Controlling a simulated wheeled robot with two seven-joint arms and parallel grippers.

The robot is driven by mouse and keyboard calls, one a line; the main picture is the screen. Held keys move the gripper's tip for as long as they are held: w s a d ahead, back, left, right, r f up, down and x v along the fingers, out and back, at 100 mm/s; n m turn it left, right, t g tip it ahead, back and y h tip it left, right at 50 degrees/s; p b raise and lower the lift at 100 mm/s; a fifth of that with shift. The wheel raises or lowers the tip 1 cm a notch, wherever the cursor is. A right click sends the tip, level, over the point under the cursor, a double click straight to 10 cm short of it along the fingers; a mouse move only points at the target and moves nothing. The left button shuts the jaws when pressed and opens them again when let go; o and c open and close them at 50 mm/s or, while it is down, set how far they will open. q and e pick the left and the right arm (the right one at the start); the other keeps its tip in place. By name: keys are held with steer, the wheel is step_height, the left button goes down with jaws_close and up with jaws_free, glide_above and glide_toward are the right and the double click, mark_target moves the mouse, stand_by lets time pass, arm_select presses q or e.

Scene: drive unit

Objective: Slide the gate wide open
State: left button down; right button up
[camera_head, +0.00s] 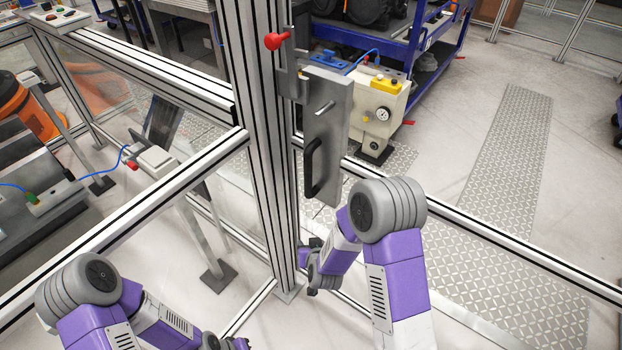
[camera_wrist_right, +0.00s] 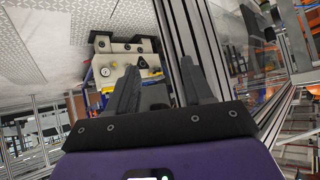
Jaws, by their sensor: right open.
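The gate's grey metal latch plate (camera_head: 328,115) is upright beside a thick aluminium post (camera_head: 262,130) in the head view. It carries a black pull handle (camera_head: 309,168). A red knob (camera_head: 276,41) is on a lever above it. A framed panel with a horizontal rail (camera_head: 480,238) runs right from there. My right gripper (camera_head: 313,272) is below the handle near the post's foot, apart from the handle. In the right wrist view its fingers (camera_wrist_right: 161,85) are spread and empty, with the post just beyond. My left gripper (camera_head: 232,343) is low at the bottom edge, its fingers unclear.
A cream box with a gauge (camera_head: 380,110) stands behind the latch plate, near a blue cart (camera_head: 400,50). Rails (camera_head: 130,215) cross to the left, with a grey machine (camera_head: 40,190) behind them. Open floor with a tread-plate walkway (camera_head: 505,150) lies at the right.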

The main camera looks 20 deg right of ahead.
steer(key=w+r+t+h+b, duration=0.3)
steer(key=w+r+t, duration=0.3)
steer(key=r, duration=0.4)
steer(key=m+t+h, duration=0.1)
steer(key=h, duration=0.1)
glide_toward(308, 172)
steer(key=x, duration=0.4)
steer(key=shift+f+b, duration=0.25)
steer(key=shift+b, duration=0.15)
steer(key=shift+m, duration=0.3)
steer(key=x, duration=0.6)
steer(key=shift+r, duration=0.15)
arm_select(q)
steer(key=shift+f+b, duration=0.3)
steer(key=shift+f, duration=2.65)
arm_select(e)
steer(key=shift+w+d, duration=0.2)
steer(key=shift+w, duration=0.45)
steer(key=shift+c, duration=0.3)
jaws_close()
